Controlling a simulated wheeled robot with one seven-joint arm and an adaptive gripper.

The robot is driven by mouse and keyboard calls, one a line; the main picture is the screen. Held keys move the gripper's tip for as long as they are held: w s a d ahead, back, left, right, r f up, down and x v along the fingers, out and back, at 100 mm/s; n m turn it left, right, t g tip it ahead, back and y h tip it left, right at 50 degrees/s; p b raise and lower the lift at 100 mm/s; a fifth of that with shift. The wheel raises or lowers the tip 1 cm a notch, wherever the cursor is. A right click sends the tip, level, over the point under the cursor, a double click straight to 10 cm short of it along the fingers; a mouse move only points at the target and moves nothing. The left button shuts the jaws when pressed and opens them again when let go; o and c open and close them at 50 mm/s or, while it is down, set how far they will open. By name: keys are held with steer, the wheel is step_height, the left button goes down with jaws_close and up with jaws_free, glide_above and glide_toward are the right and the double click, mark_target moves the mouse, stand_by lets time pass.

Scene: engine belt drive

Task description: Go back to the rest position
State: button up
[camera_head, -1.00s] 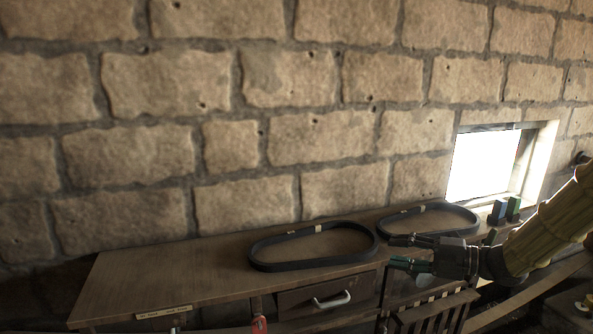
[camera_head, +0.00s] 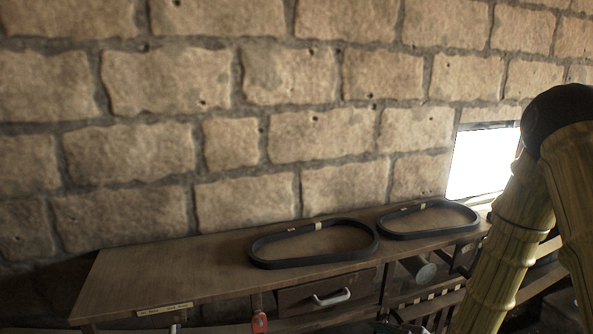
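My gripper is not in view now. My arm, in yellowish ribbed covers with a dark joint, fills the right side of the head view, folded with its lower end running out of the bottom of the picture. Two black belts lie flat on the wooden workbench (camera_head: 180,268). The nearer belt (camera_head: 313,262) is in the middle of the bench and the farther belt (camera_head: 428,234) is to its right. Each has a small pale tag. The arm hides the bench's right end.
A drawer (camera_head: 327,294) with a white handle is in the bench front, with a red tag (camera_head: 260,322) hanging to its left. A grey cylinder (camera_head: 419,270) shows below the farther belt. A bright window (camera_head: 482,163) is in the stone wall. The bench's left part is clear.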

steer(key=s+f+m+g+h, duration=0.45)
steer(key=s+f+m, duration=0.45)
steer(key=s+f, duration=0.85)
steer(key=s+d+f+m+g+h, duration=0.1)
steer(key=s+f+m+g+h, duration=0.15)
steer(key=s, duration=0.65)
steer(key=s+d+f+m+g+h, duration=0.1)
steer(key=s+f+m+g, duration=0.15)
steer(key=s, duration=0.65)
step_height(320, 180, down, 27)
steer(key=b, duration=2.6)
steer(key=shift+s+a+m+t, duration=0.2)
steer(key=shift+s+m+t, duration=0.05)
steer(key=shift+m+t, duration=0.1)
